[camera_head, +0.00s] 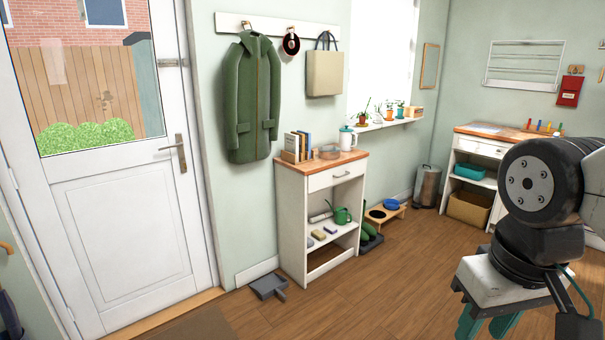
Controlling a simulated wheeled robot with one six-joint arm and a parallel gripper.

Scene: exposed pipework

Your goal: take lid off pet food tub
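A grey cylindrical tub (428,187) stands on the floor at the back, against the wall by the corner. It is small in view. Something thin, like a handle, shows at its top, and the lid appears to be on. I take it for the pet food tub, as it is beside a pet bowl stand. My arm fills the right side of the picture. A white block with teal parts at its lower end, probably my gripper (488,322), is at the bottom right, well in front of the tub. Its tips are cut off by the picture's edge.
A low wooden stand (386,214) with a blue bowl (392,204) is left of the tub. Green boots (369,236) and a white shelf unit (318,215) are further left. A white cabinet (482,155) stands right of it. A dustpan (268,287) lies on the floor. The middle floor is clear.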

